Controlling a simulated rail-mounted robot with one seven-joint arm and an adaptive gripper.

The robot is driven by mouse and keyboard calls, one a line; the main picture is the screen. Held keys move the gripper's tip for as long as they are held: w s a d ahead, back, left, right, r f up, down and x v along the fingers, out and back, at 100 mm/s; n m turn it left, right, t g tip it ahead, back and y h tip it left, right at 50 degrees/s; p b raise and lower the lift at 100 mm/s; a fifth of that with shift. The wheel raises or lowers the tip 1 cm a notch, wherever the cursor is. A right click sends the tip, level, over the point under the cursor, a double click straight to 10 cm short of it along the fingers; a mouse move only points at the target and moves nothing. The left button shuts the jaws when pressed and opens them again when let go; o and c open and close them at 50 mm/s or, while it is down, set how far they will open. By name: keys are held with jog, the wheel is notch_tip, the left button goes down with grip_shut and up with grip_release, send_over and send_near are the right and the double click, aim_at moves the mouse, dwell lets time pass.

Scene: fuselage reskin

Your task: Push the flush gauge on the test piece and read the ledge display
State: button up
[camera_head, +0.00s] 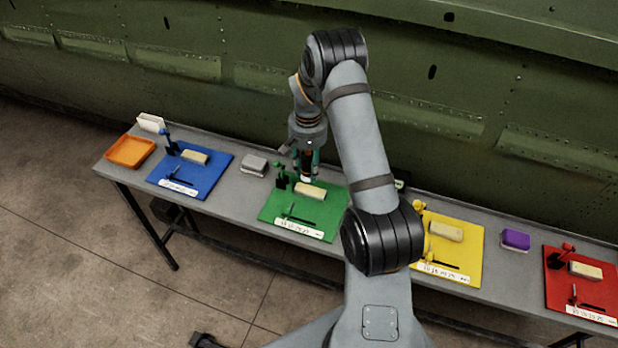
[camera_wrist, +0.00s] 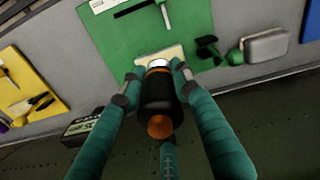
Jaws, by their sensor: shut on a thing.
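My gripper (camera_head: 307,160) has teal fingers and is shut on the flush gauge (camera_wrist: 160,105), a black cylinder with a copper-orange end and a pale ring at its far end. In the wrist view the gripper (camera_wrist: 155,80) has a finger on each side of it. The gauge's far end overlaps the cream test piece (camera_head: 311,191) on the green board. The test piece also shows partly in the wrist view (camera_wrist: 147,60); I cannot tell whether they touch. The ledge display (camera_wrist: 88,129) is a small dark box; its reading is not legible. It is partly hidden behind my arm in the head view (camera_head: 399,184).
The green board (camera_head: 330,222) carries a dark green stand (camera_head: 281,176) beside the test piece. Blue (camera_head: 215,170), yellow (camera_head: 465,262) and red boards (camera_head: 560,290) share the bench. A grey block (camera_head: 254,165) lies left of the green board. The green fuselage (camera_head: 230,50) rises behind.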

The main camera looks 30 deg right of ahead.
jog(key=shift+w+d, duration=0.1)
jog(key=shift+d, duration=0.6)
jog(key=shift+f, duration=0.1)
jog(key=shift+w+a+f+b, duration=0.1)
jog(key=shift+f+b, duration=0.75)
jog(key=shift+f, duration=0.55)
jog(key=shift+w+a+f+b, duration=0.1)
jog(key=shift+f+b, duration=0.75)
jog(key=shift+f, duration=0.55)
jog(key=shift+s, duration=0.1)
jog(key=shift+s+f+b, duration=0.1)
jog(key=shift+f+b, duration=0.45)
jog(key=shift+b, duration=0.2)
jog(key=shift+r+p, duration=2.15)
jog(key=shift+r, duration=1.45)
jog(key=shift+d, duration=0.15)
